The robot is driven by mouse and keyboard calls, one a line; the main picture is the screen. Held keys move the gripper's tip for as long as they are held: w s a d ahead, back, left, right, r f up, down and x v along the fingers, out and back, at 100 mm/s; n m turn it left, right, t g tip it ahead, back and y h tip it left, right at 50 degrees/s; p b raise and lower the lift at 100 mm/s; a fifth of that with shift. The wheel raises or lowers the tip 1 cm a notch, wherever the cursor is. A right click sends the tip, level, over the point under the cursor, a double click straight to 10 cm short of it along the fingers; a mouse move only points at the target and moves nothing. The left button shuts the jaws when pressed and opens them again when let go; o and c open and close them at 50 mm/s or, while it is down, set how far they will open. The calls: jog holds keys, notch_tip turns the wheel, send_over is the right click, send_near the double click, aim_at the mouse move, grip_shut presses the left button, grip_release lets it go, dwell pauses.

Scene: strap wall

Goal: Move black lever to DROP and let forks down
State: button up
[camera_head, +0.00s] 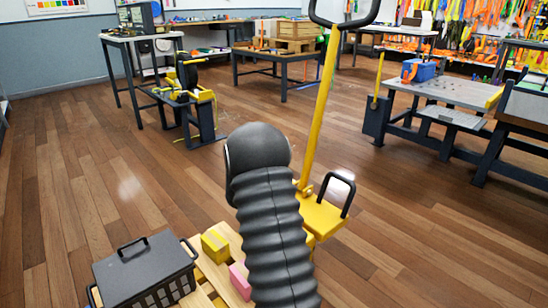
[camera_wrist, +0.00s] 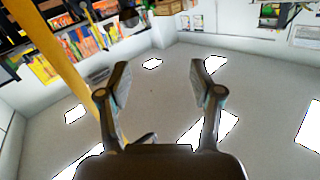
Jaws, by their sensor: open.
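A yellow pallet truck (camera_head: 318,215) stands behind my arm in the head view. Its yellow tiller shaft (camera_head: 322,100) rises to a black loop handle (camera_head: 342,20), cut off by the top edge. A smaller black loop (camera_head: 341,192) stands on its yellow base. I cannot make out the black lever or a DROP mark. In the wrist view my gripper (camera_wrist: 160,82) is open, with nothing seen between its fingertips. A yellow bar (camera_wrist: 52,48), seemingly the tiller shaft, runs beside the left finger. My arm hides part of the truck and its forks in the head view.
A pallet (camera_head: 215,268) at the front carries a dark crate (camera_head: 145,275), a yellow box (camera_head: 215,243) and a pink box (camera_head: 239,280). A workbench (camera_head: 455,92) stands at the right and a black-yellow machine (camera_head: 190,95) at the left. Wooden floor (camera_head: 125,185) between them is clear.

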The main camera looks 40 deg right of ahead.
jog(key=w+d+f, duration=0.1)
jog(key=w+d, duration=0.1)
jog(key=d, duration=0.3)
jog(key=w+d+f+h, duration=0.1)
jog(key=w+d, duration=0.2)
jog(key=d, duration=0.1)
jog(key=w+d+f+m+g+h, duration=0.1)
jog(key=w+d+f, duration=0.1)
jog(key=d, duration=0.3)
jog(key=shift+w+d, duration=0.3)
grip_shut()
